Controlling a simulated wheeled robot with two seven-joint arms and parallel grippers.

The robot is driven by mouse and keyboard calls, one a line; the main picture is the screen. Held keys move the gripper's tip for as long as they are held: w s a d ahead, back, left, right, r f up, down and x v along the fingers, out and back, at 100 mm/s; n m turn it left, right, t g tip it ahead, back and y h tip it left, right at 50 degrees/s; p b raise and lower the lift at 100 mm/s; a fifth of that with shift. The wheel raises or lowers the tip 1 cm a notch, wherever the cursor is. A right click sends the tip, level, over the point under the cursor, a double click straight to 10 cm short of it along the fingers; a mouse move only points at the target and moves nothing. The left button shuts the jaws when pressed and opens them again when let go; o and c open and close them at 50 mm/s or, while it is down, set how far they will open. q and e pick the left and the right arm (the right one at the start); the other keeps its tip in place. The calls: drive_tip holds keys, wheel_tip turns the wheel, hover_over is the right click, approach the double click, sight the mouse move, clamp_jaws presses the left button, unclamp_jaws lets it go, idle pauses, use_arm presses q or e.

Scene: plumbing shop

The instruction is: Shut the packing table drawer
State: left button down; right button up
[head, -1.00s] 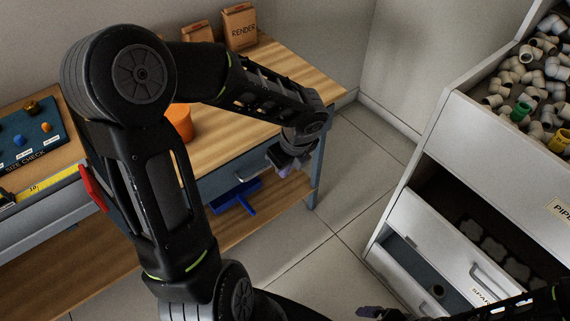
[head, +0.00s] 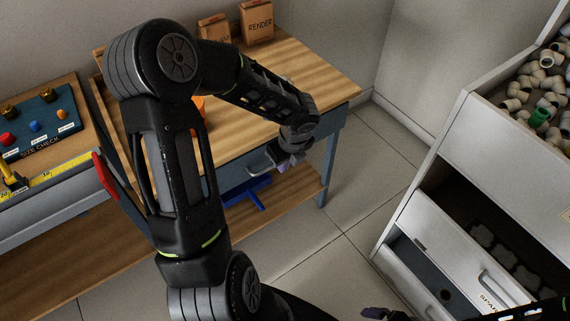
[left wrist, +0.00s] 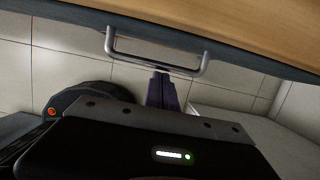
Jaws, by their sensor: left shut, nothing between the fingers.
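The packing table (head: 330,82) has a wooden top and a blue-grey drawer front (head: 232,170) beneath it. The drawer's metal handle (head: 262,160) shows just left of my left gripper (head: 290,163). How far the drawer stands out is hard to tell, since my arm hides part of it. In the left wrist view, the handle (left wrist: 155,64) spans the drawer front. My left gripper's purple fingers (left wrist: 162,90) are shut and empty, just below the handle bar in the picture; contact is unclear. My right gripper (head: 375,313) shows only partly at the bottom edge.
A blue object (head: 248,192) lies on the table's lower shelf. Paper bags (head: 257,22) and an orange item (head: 198,103) are on the top. A size-check board (head: 40,125) is at left. A white cabinet of pipe fittings (head: 480,150) stands right; tiled floor (head: 350,180) lies between.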

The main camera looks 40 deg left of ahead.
use_arm(q)
drive_tip(key=a, duration=0.1)
drive_tip(key=w+a+p, duration=0.1)
drive_tip(key=a, duration=0.1)
drive_tip(key=a+p, duration=0.1)
drive_tip(key=a, duration=0.1)
drive_tip(key=shift+w+r, duration=0.1)
drive_tip(key=shift+w, duration=0.15)
use_arm(e)
wheel_tip(320, 180, up, 2)
drive_tip(key=shift+r, duration=0.1)
